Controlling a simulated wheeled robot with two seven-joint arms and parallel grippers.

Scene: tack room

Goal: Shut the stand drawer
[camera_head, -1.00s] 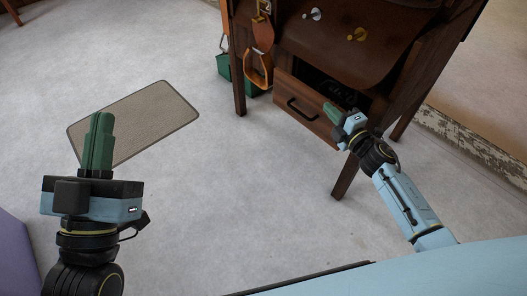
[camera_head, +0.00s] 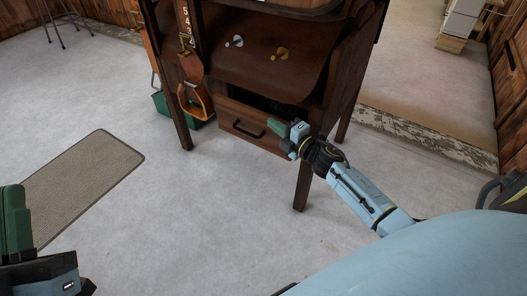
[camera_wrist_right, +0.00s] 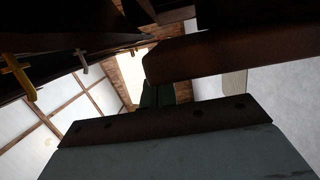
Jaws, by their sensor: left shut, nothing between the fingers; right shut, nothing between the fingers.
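The stand (camera_head: 300,75) is a dark wooden piece on legs at the upper middle of the head view. Its drawer (camera_head: 233,121), with a dark bar handle (camera_head: 248,131), sits low in the frame and looks partly open, with a dark gap above its front. My right gripper (camera_head: 278,127) is shut and empty at the right end of the drawer front; I cannot tell whether it touches. In the right wrist view its fingers (camera_wrist_right: 158,95) are dim beside a brown wooden board. My left gripper (camera_head: 14,215) is shut and empty at the lower left, far from the stand.
A stirrup (camera_head: 195,100) on a leather strap hangs at the stand's left side. A green container (camera_head: 160,101) stands behind it on the floor. A beige mat (camera_head: 85,180) lies at the left. The floor before the stand is clear.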

